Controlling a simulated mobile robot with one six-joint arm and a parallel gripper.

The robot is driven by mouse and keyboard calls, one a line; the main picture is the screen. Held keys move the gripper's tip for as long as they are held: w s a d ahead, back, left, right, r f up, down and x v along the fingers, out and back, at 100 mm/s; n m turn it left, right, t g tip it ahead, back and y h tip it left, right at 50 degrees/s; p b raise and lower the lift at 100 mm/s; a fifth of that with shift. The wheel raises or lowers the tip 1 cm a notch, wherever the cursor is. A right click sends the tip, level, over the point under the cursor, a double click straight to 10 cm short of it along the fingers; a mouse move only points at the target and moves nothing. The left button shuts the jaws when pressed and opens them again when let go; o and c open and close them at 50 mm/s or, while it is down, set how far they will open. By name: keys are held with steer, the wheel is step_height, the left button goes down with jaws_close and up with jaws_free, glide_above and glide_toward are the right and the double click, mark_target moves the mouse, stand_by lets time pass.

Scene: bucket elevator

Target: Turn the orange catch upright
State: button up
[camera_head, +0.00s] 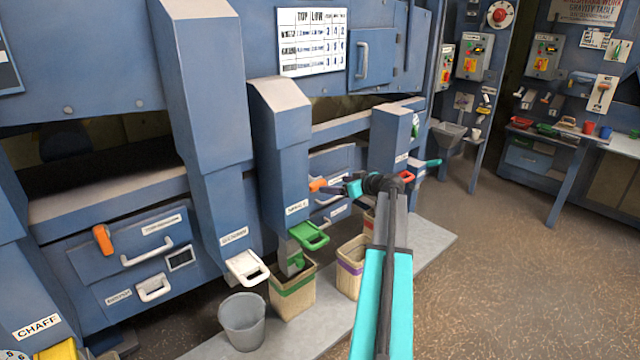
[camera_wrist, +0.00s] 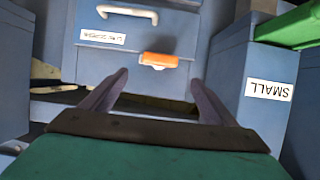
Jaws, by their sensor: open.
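An orange catch (camera_head: 318,185) lies sideways on a blue drawer front, behind the chute with the green flap. It also shows in the wrist view (camera_wrist: 158,60), lying across the picture near the edge of the drawer front. My gripper (camera_head: 338,188) is beside the catch in the head view. In the wrist view my gripper (camera_wrist: 160,88) is open, with its two fingers apart and the catch beyond and between their tips. No contact is visible. Another orange catch (camera_head: 103,240), nearly upright, is on the left drawer.
A blue chute marked SMALL (camera_wrist: 268,85) stands close on the right in the wrist view. A green flap (camera_head: 311,236), a white flap (camera_head: 246,267), a grey bucket (camera_head: 242,321) and sacks (camera_head: 293,292) are below. Open floor (camera_head: 490,290) lies to the right.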

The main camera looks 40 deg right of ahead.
mark_target(319, 184)
steer(key=p+x, duration=0.2)
steer(key=x, duration=0.6)
steer(key=shift+w+d+r, duration=0.1)
steer(key=shift+p+x, duration=0.45)
steer(key=shift+x, duration=0.55)
steer(key=c, duration=1.1)
steer(key=shift+o, duration=0.2)
